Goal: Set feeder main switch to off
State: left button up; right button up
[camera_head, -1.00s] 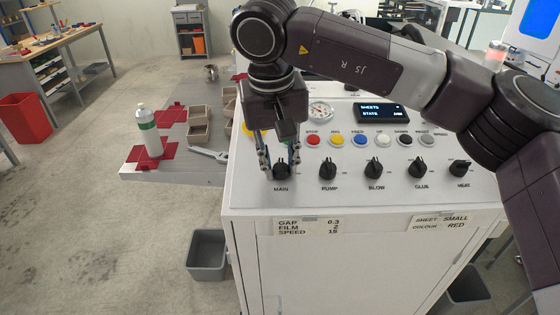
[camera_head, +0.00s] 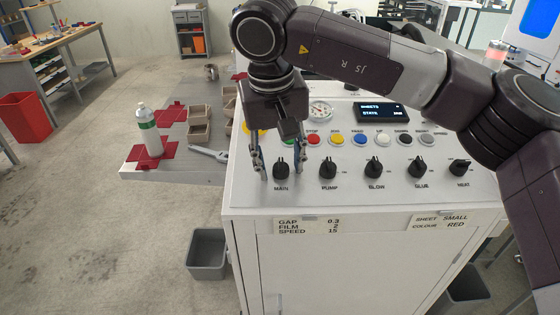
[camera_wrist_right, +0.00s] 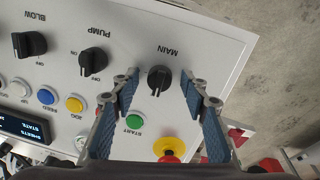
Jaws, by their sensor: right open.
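The MAIN switch is a black rotary knob (camera_head: 281,172) at the left end of the row of knobs on the white control panel (camera_head: 450,190). In the right wrist view the MAIN knob (camera_wrist_right: 159,80) sits between and just beyond the open fingertips, with clear space on both sides. My right gripper (camera_head: 281,170) is open above the knob and points down at it; in the right wrist view its blue-padded fingers (camera_wrist_right: 160,78) appear apart and empty. My left gripper is not in view.
The PUMP knob (camera_head: 328,168) is right of MAIN. A green START button (camera_wrist_right: 134,122) and a red-and-yellow emergency stop (camera_wrist_right: 168,150) lie close to the fingers. Coloured buttons and a small display (camera_head: 381,112) are behind the knobs.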

notch_tip(320, 180, up, 12)
jog(key=s, duration=0.2)
jog(key=shift+a, duration=0.4)
jog(key=shift+s+f, duration=0.15)
jog(key=shift+f, duration=0.05)
